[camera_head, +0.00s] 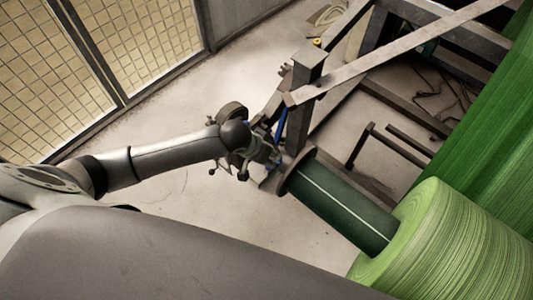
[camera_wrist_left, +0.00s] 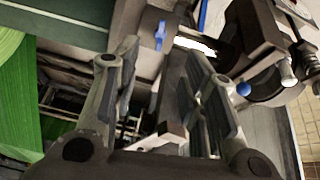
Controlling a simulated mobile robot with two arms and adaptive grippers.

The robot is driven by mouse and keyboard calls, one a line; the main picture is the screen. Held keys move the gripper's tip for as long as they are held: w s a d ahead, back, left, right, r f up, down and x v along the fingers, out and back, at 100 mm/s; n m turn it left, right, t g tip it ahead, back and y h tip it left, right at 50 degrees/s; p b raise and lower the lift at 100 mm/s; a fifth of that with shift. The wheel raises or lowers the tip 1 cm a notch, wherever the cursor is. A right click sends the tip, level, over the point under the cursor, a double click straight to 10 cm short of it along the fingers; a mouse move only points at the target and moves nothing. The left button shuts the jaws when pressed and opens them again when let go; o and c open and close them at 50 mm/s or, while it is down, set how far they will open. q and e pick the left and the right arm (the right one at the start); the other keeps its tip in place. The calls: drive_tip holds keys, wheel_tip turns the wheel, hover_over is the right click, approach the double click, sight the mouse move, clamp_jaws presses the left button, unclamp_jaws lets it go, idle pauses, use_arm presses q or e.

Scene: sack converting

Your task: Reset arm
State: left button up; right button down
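My left arm reaches in from the left in the head view. My left gripper (camera_head: 264,154) is close to the end of the dark green roll shaft (camera_head: 340,203), beside the steel stand. In the left wrist view my left gripper (camera_wrist_left: 163,58) has its two fingers apart, with nothing held between them. A small blue lever (camera_wrist_left: 160,35) shows beyond the fingertips; I cannot tell whether they touch it. My right gripper is in neither view.
A large light green roll (camera_head: 450,245) sits on the shaft at the lower right. A steel machine frame (camera_head: 300,115) rises beside my left gripper. A mesh fence (camera_head: 150,45) stands at the back left. Bare floor (camera_head: 190,200) lies below my left forearm.

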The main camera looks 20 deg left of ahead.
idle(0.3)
use_arm(q)
drive_tip(key=s+d+r+h, duration=0.1)
drive_tip(key=s+d+r, duration=0.2)
drive_tip(key=s+d, duration=0.4)
drive_tip(key=s+a+r+g+y, duration=0.1)
drive_tip(key=s+a+r+y, duration=0.15)
drive_tip(key=s+a, duration=0.85)
wheel_tip(320, 180, down, 25)
drive_tip(key=s+g, duration=0.1)
drive_tip(key=s, duration=0.2)
drive_tip(key=s+a+f+g, duration=0.1)
drive_tip(key=s+a+f, duration=0.1)
drive_tip(key=s+f, duration=1.5)
drive_tip(key=shift+a+f+g, duration=0.25)
drive_tip(key=shift+a+g, duration=0.05)
drive_tip(key=shift+g, duration=0.1)
